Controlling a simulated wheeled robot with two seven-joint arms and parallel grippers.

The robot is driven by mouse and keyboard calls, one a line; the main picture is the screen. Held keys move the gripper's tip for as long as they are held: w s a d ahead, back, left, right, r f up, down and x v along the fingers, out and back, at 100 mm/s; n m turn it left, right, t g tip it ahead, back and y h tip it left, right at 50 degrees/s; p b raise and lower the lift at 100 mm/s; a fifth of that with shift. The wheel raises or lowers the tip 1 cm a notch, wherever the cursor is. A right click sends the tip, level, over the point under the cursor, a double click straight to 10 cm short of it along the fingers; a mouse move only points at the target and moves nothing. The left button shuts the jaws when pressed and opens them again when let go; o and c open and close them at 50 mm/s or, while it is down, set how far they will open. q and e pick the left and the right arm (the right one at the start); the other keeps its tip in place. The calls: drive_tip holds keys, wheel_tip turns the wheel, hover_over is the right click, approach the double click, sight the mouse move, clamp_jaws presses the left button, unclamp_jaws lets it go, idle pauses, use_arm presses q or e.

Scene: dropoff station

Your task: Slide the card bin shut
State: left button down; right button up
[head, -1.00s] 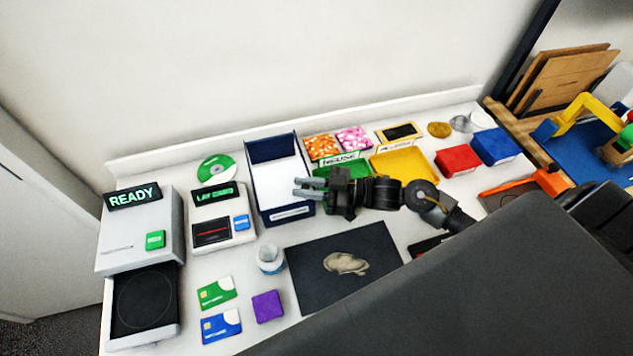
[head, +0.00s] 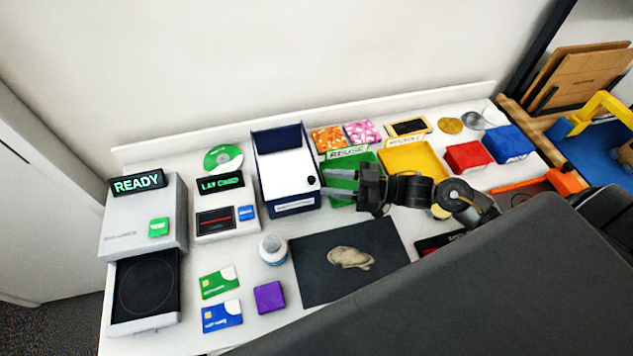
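The card bin (head: 290,207) is a navy box with a white top panel (head: 285,178) and a small black knob near the panel's right front corner. A dark navy part shows behind the panel at the back; I cannot tell how much of it is opening. My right gripper (head: 328,183) points left just to the right of the knob. Its two fingers are apart with nothing between them, and they look clear of the bin. My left gripper is not in view.
A green tray (head: 367,159) labelled REUSE and a yellow tray (head: 433,170) lie behind my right gripper. A card reader (head: 241,222) stands left of the bin.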

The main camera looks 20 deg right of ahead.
drive_tip(key=b+v, duration=0.1)
drive_tip(key=v, duration=0.4)
drive_tip(key=shift+s+d, duration=0.15)
drive_tip(key=shift+d, duration=0.1)
drive_tip(key=shift+r, duration=0.15)
